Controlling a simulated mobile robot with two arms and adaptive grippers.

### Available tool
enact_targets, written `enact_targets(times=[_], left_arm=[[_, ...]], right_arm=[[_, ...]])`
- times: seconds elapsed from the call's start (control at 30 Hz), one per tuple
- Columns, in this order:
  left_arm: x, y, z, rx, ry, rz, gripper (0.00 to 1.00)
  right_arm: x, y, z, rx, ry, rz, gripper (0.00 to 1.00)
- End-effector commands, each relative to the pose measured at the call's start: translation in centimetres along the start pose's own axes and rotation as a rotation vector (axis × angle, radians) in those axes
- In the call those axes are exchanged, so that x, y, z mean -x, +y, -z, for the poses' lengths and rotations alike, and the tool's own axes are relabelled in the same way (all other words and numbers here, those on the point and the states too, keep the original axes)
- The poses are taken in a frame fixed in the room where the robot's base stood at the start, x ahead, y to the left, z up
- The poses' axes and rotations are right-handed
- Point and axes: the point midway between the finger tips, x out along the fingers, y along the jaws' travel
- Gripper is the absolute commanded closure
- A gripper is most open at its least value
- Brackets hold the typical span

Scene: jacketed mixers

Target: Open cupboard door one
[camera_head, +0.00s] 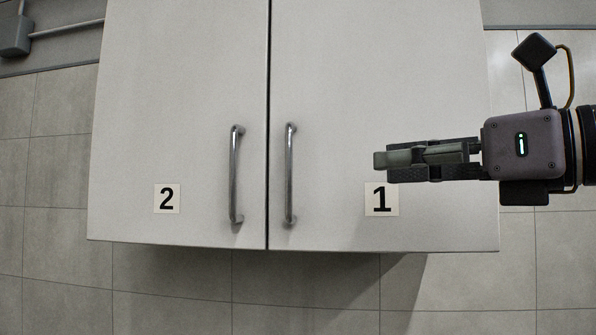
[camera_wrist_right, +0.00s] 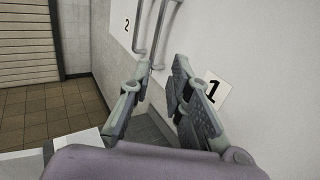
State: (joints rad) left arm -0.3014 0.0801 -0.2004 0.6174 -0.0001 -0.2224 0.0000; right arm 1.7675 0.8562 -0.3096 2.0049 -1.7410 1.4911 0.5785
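Cupboard door one (camera_head: 400,80) is the right-hand white door, marked with a "1" label (camera_head: 381,200); it is shut. Its upright metal handle (camera_head: 290,175) is near its left edge. My right gripper (camera_head: 380,165) is in front of door one, to the right of the handle and apart from it, pointing left. In the right wrist view the gripper (camera_wrist_right: 160,80) has its fingers spread with nothing between them, and the two handles lie beyond the fingertips. The "1" label (camera_wrist_right: 215,92) shows beside the right finger. My left gripper is not in view.
Door two (camera_head: 180,80), with its own handle (camera_head: 236,175) and a "2" label (camera_head: 167,199), is shut to the left of door one. Tiled surface (camera_head: 300,285) shows below the cupboard. The space in front of both handles is clear.

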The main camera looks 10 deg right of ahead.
Motion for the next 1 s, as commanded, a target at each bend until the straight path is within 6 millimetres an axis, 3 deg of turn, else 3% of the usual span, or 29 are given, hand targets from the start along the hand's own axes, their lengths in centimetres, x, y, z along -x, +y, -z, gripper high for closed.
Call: enact_targets(times=[0.17,0.7,1.0], left_arm=[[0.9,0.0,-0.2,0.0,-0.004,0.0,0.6],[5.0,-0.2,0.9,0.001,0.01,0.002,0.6],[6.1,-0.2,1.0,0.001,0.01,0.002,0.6]], right_arm=[[-2.4,0.1,-0.2,0.0,0.003,-0.002,0.82],[-13.8,0.1,-0.3,-0.002,0.004,-0.003,0.82],[-16.9,0.0,-0.1,-0.002,0.001,-0.001,0.82]])
